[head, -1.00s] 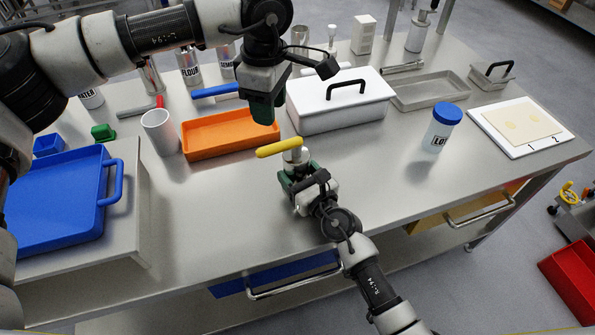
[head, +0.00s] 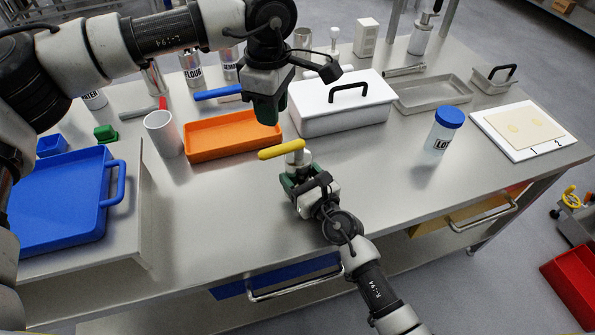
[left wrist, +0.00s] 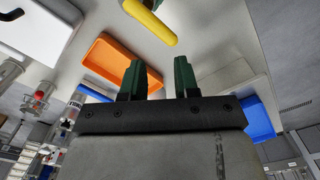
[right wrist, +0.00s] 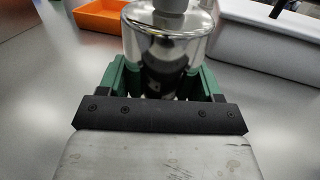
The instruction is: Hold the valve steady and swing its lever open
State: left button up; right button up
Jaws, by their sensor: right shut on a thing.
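The valve has a shiny metal body (right wrist: 166,38) and a yellow lever (head: 281,149) on top. In the head view the lever points left from the body. My right gripper (head: 300,178) is shut on the valve body, with one green finger on each side of it in the right wrist view (right wrist: 163,80). The valve looks upright. My left gripper (head: 266,108) hangs above and slightly left of the lever, apart from it. In the left wrist view its two green fingers (left wrist: 157,80) are spread with nothing between them, and the yellow lever (left wrist: 150,20) shows beyond them.
An orange tray (head: 232,150) and a white lidded box (head: 340,122) stand behind the valve. A white cup (head: 163,134) and a blue tray (head: 60,230) are at left. A blue-capped jar (head: 442,130) is at right. The bench front is clear.

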pick_arm(q)
jog(key=s+d+m, duration=0.1)
jog(key=s+m+t+y, duration=0.1)
jog(key=shift+s+d+r, duration=0.1)
jog(key=shift+s+d, duration=0.3)
jog(key=c, duration=0.4)
jog(key=s+d+m+t, duration=0.1)
jog(key=s+m, duration=0.1)
jog(key=s+d+m+t+y, duration=0.1)
jog(key=s+m+t, duration=0.1)
jog(key=s, duration=0.1)
jog(key=s+m+t+y, duration=0.1)
jog(key=s+m+t, duration=0.1)
jog(key=shift+s+d+r+m, duration=0.25)
jog(key=shift+d+r+m, duration=0.05)
jog(key=shift+d+r, duration=0.1)
grip_shut()
jog(key=shift+s+r+m+t, duration=0.1)
jog(key=shift+s+m+t, duration=0.4)
jog(key=shift+s+t, duration=0.1)
jog(key=shift+w, duration=0.1)
send_near(276, 154)
jog(key=shift+x, duration=3.75)
